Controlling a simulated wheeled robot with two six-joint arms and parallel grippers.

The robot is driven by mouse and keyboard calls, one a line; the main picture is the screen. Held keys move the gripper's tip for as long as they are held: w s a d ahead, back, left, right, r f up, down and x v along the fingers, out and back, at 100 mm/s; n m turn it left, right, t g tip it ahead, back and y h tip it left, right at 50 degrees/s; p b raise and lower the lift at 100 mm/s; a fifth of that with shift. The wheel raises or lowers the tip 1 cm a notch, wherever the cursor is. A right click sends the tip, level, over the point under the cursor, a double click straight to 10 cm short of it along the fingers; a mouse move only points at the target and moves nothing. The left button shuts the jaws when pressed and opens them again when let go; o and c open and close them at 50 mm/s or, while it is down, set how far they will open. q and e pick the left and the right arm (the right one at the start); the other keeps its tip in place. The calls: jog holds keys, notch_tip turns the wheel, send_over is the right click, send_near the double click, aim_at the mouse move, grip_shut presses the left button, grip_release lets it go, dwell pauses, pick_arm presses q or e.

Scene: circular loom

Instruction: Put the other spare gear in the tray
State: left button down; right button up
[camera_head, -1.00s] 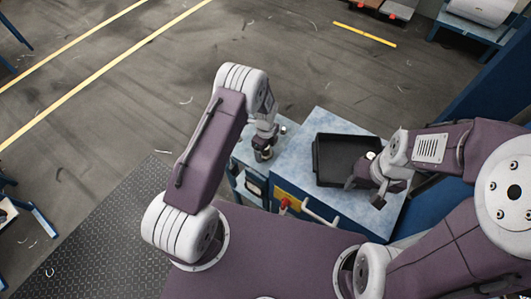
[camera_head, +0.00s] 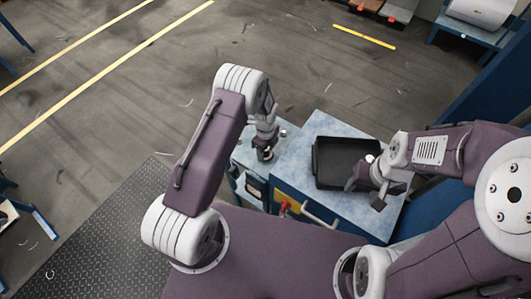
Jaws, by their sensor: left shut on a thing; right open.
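The black tray (camera_head: 319,170) lies on the blue-grey top of the bench, right of the middle. My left gripper (camera_head: 265,154) is shut on a small dark thing, apparently the spare gear, too small and covered to make out. It is over the left part of the bench, left of the tray and apart from it. My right gripper (camera_head: 364,196) is open at the tray's front right corner, with its fingers pointing left and down. A small pale round spot shows beside it, and I cannot tell what it is. No other gear can be made out.
The bench top (camera_head: 297,165) has bare room between my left gripper and the tray. A red knob (camera_head: 286,206) and a pale handle (camera_head: 320,215) stick out from the bench's near side. A tall blue panel (camera_head: 480,100) stands to the right.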

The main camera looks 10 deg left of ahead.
pick_arm(q)
jog(key=shift+r, duration=0.15)
notch_tip(320, 180, up, 3)
jog(key=shift+f+p, duration=0.15)
jog(key=shift+p, duration=0.95)
